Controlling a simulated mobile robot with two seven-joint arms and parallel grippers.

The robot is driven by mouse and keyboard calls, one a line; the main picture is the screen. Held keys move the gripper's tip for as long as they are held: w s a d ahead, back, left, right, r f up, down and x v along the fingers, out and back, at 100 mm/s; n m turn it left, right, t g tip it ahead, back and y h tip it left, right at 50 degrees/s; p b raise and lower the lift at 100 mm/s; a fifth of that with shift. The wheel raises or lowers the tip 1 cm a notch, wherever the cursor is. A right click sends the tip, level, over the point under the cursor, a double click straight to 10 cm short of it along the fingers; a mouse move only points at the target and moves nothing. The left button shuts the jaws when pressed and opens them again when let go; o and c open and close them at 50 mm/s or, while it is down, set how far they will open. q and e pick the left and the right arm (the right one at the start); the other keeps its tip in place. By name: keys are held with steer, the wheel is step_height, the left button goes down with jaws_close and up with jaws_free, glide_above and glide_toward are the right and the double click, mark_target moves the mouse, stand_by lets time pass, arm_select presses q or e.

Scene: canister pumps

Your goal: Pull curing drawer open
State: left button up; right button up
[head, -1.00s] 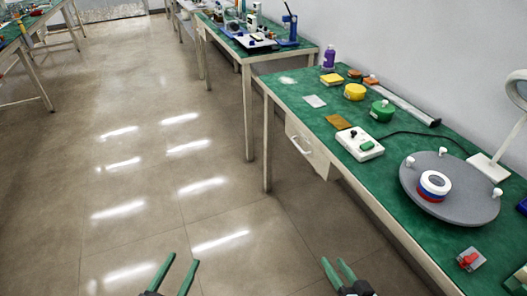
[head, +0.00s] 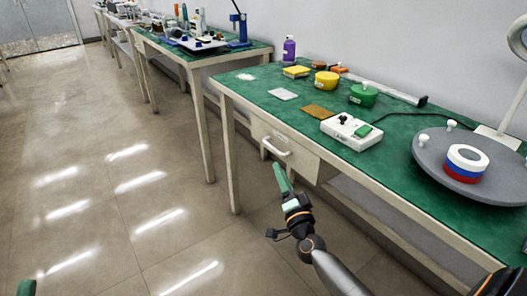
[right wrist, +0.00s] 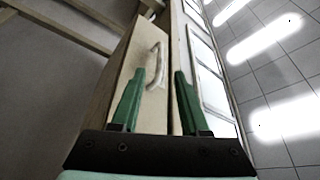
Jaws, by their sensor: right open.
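The curing drawer (head: 292,138) is a pale cream box under the front edge of the green bench, and it looks closed. Its white bow handle (head: 275,147) faces the aisle. My right gripper (head: 281,178) is open and empty, just below and in front of the handle. In the right wrist view, the handle (right wrist: 155,66) shows ahead between the open fingers of the gripper (right wrist: 160,76), nearer the left finger, with no clear contact. Of my left gripper, only a green finger tip (head: 27,287) shows at the bottom left; its opening is hidden.
A bench leg (head: 231,160) stands left of the drawer. The floor (head: 100,180) in front is clear.

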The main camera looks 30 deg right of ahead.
mark_target(270, 147)
steer(key=b+x, duration=0.2)
steer(key=x, duration=0.8)
steer(key=shift+w, duration=0.15)
jaws_close()
stand_by(1.1)
